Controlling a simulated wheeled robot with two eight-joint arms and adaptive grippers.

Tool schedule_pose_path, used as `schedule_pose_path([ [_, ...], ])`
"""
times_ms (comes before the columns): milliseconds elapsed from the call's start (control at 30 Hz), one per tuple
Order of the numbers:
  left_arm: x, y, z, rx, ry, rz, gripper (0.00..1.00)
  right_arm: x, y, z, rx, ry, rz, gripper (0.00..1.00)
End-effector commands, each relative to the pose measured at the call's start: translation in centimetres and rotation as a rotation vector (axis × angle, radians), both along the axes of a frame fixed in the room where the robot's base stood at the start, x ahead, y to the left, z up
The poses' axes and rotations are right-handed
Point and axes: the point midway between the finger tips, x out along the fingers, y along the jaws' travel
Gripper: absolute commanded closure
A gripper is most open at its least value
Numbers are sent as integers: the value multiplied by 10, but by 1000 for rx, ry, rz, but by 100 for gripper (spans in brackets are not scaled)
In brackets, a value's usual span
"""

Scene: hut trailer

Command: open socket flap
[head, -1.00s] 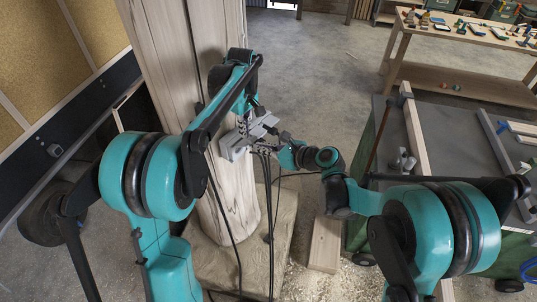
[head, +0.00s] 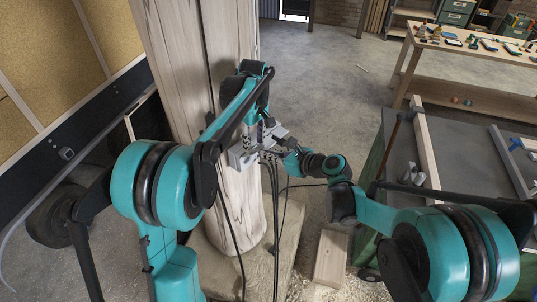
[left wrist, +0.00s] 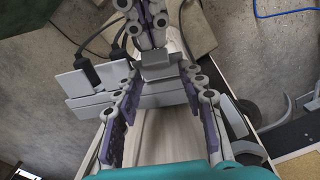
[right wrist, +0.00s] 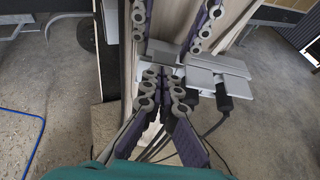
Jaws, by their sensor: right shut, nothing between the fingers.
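A light-grey socket block (head: 240,158) is mounted on the big wooden post (head: 172,60). In the left wrist view the block (left wrist: 130,100) spans the post, with black plugs in its left part. A small darker grey flap (left wrist: 156,68) stands at its middle and also shows in the right wrist view (right wrist: 161,52). My right gripper (right wrist: 162,76) is shut and empty, its tips right at the flap; whether they touch it I cannot tell. My left gripper (left wrist: 164,88) is open, its fingers on either side of the flap. In the head view the arms hide much of the block.
Black cables (head: 274,210) hang from the block past the post's base. A grey-topped workbench (head: 463,150) stands to the right, with a loose wood block (head: 330,258) on the floor. A dark-edged wall panel (head: 60,90) is at the left.

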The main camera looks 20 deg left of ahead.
Motion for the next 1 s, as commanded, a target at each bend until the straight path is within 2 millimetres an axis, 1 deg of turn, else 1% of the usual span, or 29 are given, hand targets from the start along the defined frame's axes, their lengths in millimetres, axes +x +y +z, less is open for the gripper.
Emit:
schedule_pose_path([
  [300,0,0,0,0,0,0,55,0,0,0,0,0,0,100],
  [433,0,0,8,0,0,0,55,0,0,0,0,0,0,100],
  [567,-1,-1,31,0,0,0,55,0,0,0,0,0,0,100],
  [800,-1,-3,84,0,0,0,55,0,0,0,0,0,0,100],
  [900,-1,-3,101,0,0,0,55,0,0,0,0,0,0,100],
  [1000,-1,-4,112,0,0,0,55,0,0,0,0,0,0,100],
])
